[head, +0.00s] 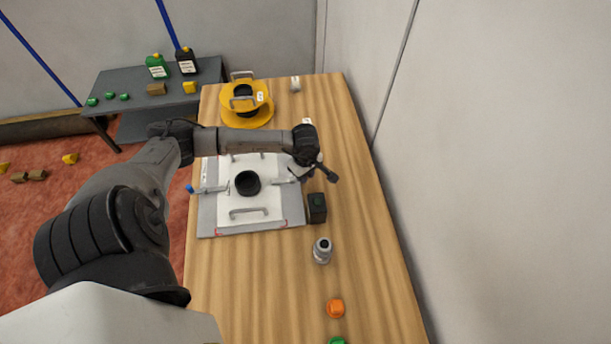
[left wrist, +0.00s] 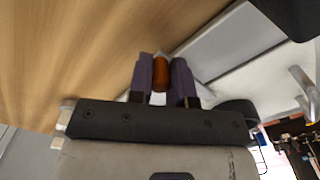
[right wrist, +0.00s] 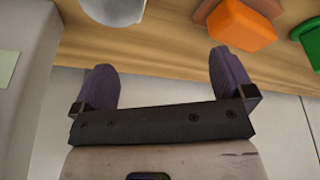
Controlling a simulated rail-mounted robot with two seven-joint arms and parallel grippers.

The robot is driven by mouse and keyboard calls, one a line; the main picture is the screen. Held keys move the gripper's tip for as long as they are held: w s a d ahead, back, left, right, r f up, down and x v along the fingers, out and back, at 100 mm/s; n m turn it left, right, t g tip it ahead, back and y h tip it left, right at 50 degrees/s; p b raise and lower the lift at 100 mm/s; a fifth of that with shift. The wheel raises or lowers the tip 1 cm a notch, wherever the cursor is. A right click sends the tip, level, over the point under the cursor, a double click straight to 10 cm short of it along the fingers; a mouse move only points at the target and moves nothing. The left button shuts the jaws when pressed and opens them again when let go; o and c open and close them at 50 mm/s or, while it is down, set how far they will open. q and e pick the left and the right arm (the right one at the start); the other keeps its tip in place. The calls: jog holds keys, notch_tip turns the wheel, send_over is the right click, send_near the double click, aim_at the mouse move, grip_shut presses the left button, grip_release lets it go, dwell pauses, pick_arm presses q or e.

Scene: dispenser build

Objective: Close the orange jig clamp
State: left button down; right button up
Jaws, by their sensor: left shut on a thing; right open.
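The orange jig clamp's handle (left wrist: 161,73) is between the fingers of my left gripper (left wrist: 163,85) in the left wrist view. In the head view the metal arm of this clamp (head: 285,179) reaches over the right side of the white jig plate (head: 264,214), and its orange handle is hidden by my left gripper (head: 324,172). A black round part (head: 247,183) sits in the middle of the plate. My right gripper (right wrist: 162,85) is open and empty in the right wrist view; it does not show in the head view.
A blue-tipped clamp (head: 208,190) lies at the jig's left. A black box (head: 317,207), a grey fitting (head: 322,250), an orange cap (head: 335,308) and a green cap (head: 337,341) stand along the table's right side. A yellow spool (head: 262,108) stands behind. The front left table is clear.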

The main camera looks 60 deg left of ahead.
pick_arm(q)
jog(key=shift+a+n, duration=0.15)
jog(key=shift+n, duration=0.15)
pick_arm(e)
jog(key=shift+d+f, duration=0.1)
jog(key=shift+d, duration=0.05)
pick_arm(q)
jog(key=c, duration=1.1)
grip_release()
jog(key=shift+o, duration=0.2)
pick_arm(e)
jog(key=shift+a, duration=0.2)
pick_arm(q)
notch_tip(320, 180, up, 14)
jog(key=shift+p, duration=0.4)
pick_arm(e)
jog(key=shift+d+r, duration=0.1)
jog(key=shift+r, duration=0.25)
pick_arm(q)
jog(key=shift+f, duration=0.1)
